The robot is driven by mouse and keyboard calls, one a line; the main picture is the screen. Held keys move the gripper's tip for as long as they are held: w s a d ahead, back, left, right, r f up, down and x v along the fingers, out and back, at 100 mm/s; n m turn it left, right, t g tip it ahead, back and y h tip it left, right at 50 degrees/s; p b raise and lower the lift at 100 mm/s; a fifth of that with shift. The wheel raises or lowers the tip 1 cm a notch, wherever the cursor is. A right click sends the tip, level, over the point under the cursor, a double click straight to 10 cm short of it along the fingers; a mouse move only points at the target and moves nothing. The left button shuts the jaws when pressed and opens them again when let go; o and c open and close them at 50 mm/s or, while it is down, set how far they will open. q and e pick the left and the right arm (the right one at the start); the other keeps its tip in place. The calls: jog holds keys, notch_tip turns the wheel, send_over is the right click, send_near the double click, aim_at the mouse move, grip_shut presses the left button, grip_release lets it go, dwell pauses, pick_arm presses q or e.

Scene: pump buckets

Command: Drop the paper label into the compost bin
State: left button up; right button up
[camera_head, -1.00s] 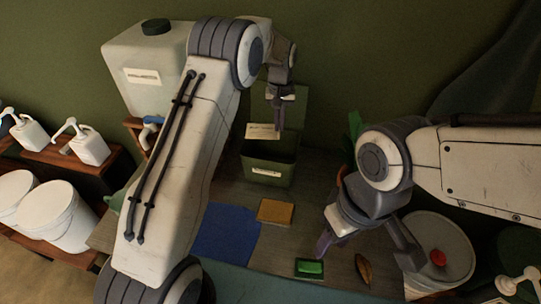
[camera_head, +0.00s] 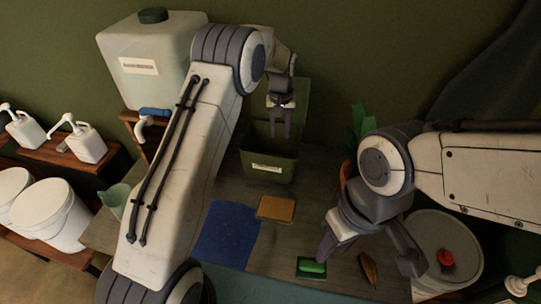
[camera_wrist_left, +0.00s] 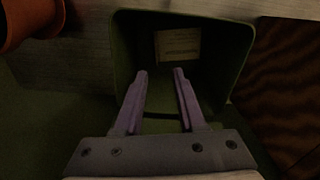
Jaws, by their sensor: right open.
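The green compost bin (camera_head: 284,177) stands on the bench at the middle back, with a pale tag on its front. In the left wrist view, the bin (camera_wrist_left: 238,60) is open below my left gripper (camera_wrist_left: 160,72). The paper label (camera_wrist_left: 178,46), a pale rectangle with faint print, lies inside the bin, apart from the fingers. In the head view my left gripper (camera_head: 280,135) hangs over the bin's opening with its fingers apart and empty; the label is hidden there. My right gripper (camera_head: 370,255) is open and empty over the bench's front right.
A brown sponge (camera_head: 276,208), a blue cloth (camera_head: 228,232) and a green bar in a tray (camera_head: 312,268) lie on the bench. A potted plant (camera_head: 358,130) stands right of the bin. A large white tank (camera_head: 140,85) is at the left back.

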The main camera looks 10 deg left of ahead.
pick_arm(q)
jog(key=shift+r, duration=0.1)
notch_tip(320, 180, up, 10)
jog(key=b, duration=0.3)
jog(key=shift+r, duration=0.15)
dwell(0.3)
jog(key=s+d+r+m+b, duration=0.2)
jog(key=s+d+m, duration=0.1)
jog(key=s+d, duration=0.65)
jog(key=s+f+m+b, duration=0.1)
jog(key=s+f+m, duration=0.2)
jog(key=s, duration=1.2)
jog(key=s+a+f+m+h+b, duration=0.1)
jog(key=s+f+m, duration=0.2)
jog(key=s, duration=1.2)
jog(key=shift+s+a+f+m, duration=0.15)
jog(key=shift+a+f+m, duration=0.15)
jog(key=shift+f, duration=0.6)
